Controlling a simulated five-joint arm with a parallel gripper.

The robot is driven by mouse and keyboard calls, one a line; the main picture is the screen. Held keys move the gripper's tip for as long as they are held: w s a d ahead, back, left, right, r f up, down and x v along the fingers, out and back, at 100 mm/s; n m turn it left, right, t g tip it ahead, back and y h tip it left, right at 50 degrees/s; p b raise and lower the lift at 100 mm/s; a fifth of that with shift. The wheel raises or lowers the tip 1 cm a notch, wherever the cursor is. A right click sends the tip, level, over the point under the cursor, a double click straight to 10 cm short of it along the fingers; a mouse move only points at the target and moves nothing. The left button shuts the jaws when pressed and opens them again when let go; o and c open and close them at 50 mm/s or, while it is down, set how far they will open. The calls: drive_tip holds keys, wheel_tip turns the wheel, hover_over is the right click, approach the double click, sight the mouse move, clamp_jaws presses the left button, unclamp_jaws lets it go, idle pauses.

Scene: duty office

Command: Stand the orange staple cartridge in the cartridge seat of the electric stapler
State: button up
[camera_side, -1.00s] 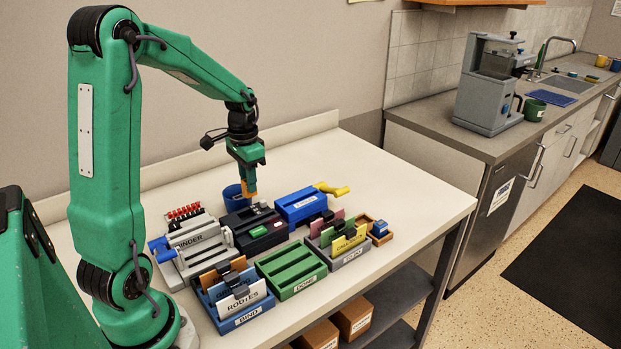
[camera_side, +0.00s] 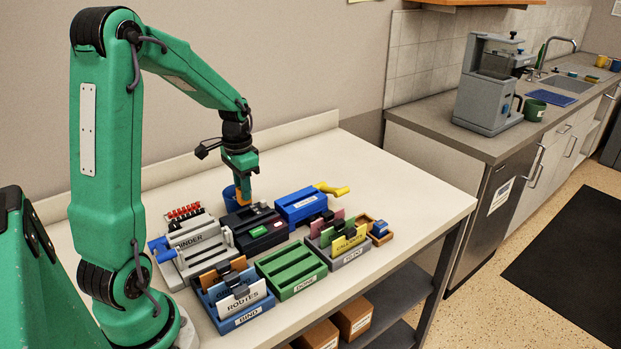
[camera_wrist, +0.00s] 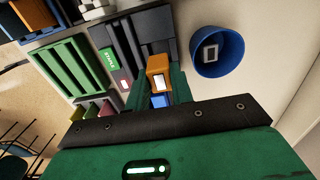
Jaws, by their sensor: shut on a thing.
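My gripper (camera_side: 241,172) is shut on the orange staple cartridge (camera_side: 245,195), which hangs below the fingers. In the wrist view the cartridge (camera_wrist: 158,64) shows orange with a pale patch, between the green fingers (camera_wrist: 160,92). The dark electric stapler (camera_side: 258,236) has a green panel and stands below and in front of the cartridge in the side view; it also shows in the wrist view (camera_wrist: 152,22). The cartridge overlaps its back end in the picture. I cannot tell whether they touch. The seat itself is not clear.
A blue cup (camera_wrist: 232,70) with a grey piece inside stands close beside the stapler. A grey binder (camera_side: 196,240), a green tray (camera_side: 291,283) and file holders crowd the front. The table's right side is clear.

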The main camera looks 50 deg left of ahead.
sight(245, 204)
drive_tip(key=shift+f, duration=2.75)
drive_tip(key=o, duration=1)
drive_tip(key=shift+o, duration=0.2)
drive_tip(key=shift+r, duration=0.15)
drive_tip(key=shift+r, duration=4.35)
